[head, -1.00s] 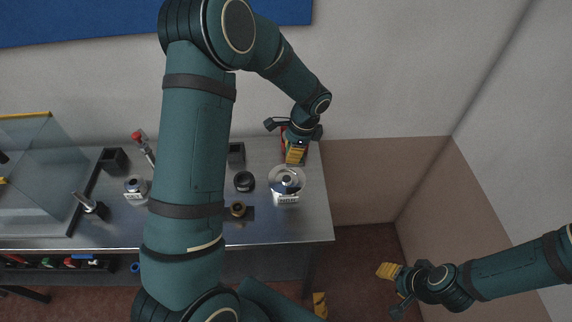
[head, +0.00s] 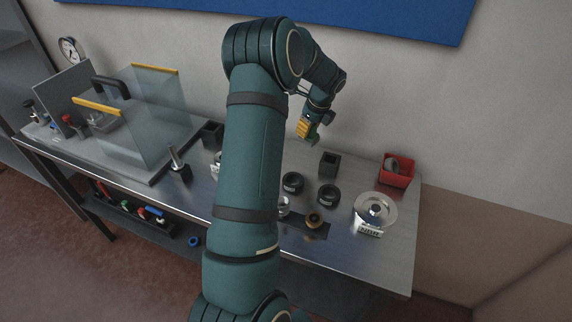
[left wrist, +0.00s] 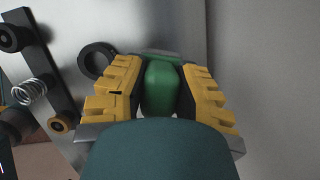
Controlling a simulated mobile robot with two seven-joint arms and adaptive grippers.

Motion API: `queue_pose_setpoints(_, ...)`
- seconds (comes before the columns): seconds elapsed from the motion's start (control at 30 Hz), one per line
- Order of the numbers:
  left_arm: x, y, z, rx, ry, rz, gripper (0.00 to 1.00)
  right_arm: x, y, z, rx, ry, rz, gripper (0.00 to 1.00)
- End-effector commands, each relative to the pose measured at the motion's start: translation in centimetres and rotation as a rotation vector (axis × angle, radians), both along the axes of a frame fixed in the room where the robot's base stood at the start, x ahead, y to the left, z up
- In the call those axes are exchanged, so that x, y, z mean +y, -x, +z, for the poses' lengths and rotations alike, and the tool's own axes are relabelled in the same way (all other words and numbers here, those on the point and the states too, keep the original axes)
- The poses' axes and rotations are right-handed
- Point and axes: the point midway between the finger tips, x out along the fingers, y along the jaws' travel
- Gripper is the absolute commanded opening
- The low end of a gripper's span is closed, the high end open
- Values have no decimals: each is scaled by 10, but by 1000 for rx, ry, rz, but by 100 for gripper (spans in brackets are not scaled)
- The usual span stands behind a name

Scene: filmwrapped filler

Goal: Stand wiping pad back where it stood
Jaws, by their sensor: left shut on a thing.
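My left gripper (head: 308,132) is in the head view, above the back of the steel table near the wall. Its yellow fingers are shut on a green thing (head: 314,140), which I take to be the wiping pad. In the left wrist view the green piece (left wrist: 162,90) sits between the two yellow fingers (left wrist: 163,68). Its far end is partly hidden by the fingers. A black open-topped square holder (head: 329,163) stands on the table, right of and below the gripper in the picture. A second one (head: 212,133) stands to the left. My right gripper is out of view.
A red bin (head: 396,172) with a grey round thing inside stands at the back right. A metal disc (head: 375,210) with a label lies before it. Black rings (head: 292,183) (head: 328,195) lie mid-table. A clear guard (head: 150,110) stands left. The wall is close behind.

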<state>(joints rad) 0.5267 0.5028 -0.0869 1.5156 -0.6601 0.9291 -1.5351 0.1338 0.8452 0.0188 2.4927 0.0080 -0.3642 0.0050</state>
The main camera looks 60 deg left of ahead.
Motion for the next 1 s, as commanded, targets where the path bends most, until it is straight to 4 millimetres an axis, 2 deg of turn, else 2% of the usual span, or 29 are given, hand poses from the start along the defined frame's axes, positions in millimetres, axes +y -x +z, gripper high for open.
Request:
queue_pose_setpoints(0.03, 19, 10, -3, -1, -5, -6, 0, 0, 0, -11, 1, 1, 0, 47)
queue_pose_setpoints(0.1, 38, 20, -1, -1, -8, -28, 0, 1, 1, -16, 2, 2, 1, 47)
queue_pose_setpoints(0.2, 56, 31, 1, 1, -11, -52, 0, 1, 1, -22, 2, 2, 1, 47)
queue_pose_setpoints(0.3, 66, 37, 2, 2, -12, -67, 0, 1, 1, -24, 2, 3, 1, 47)
queue_pose_setpoints(0.4, 69, 40, -4, 5, -11, -74, 0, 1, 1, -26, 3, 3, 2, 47)
queue_pose_setpoints(0.63, 68, 40, -39, 6, -9, -75, 0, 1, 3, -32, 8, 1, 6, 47)
queue_pose_setpoints(0.83, 69, 40, -56, 5, -11, -74, 0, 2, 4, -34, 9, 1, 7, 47)
queue_pose_setpoints(1.0, 69, 40, -84, 6, -9, -73, 0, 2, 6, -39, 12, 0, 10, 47)
